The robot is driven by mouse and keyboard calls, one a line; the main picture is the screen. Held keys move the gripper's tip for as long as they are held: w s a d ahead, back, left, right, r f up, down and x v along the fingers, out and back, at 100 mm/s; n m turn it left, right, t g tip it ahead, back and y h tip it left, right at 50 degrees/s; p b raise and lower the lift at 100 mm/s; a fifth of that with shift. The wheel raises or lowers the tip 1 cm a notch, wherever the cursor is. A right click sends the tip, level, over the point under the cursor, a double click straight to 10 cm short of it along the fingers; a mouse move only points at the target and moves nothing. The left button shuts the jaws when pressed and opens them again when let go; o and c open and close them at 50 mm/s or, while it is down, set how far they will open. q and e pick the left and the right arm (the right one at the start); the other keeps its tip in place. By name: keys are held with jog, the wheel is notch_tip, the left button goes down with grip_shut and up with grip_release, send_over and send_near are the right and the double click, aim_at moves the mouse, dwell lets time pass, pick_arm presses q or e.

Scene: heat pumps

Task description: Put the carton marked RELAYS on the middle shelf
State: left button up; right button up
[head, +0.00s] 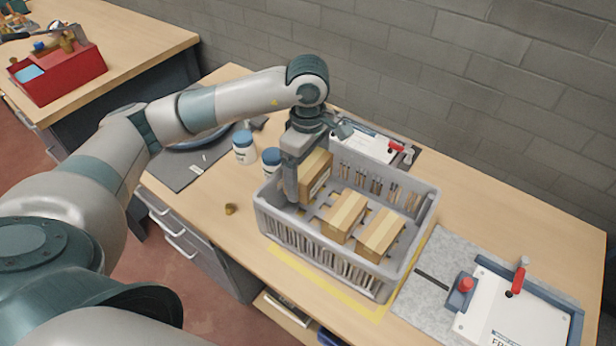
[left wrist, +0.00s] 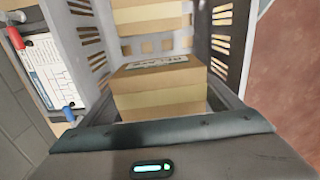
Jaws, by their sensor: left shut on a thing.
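The carton marked RELAYS (left wrist: 160,88) is a tan cardboard box with a paler tape band; its printed label shows in the left wrist view. In the head view this carton (head: 318,172) is at the back left inside a grey slotted crate (head: 428,215). My left gripper (head: 303,185) reaches down into the crate and is shut on this carton, a grey finger hiding part of its left side. Two more cartons, one in the middle (head: 344,214) and one at the right (head: 380,234), sit in the crate, their marks unreadable. My right gripper is not in view.
The crate stands on a wooden bench (head: 480,220) against a grey block wall. Two white tubs with blue lids (head: 244,148) stand left of it. A fixture with a red clamp (head: 518,275) is at right. A red toolbox (head: 60,75) is on another bench. No shelf is clearly identifiable.

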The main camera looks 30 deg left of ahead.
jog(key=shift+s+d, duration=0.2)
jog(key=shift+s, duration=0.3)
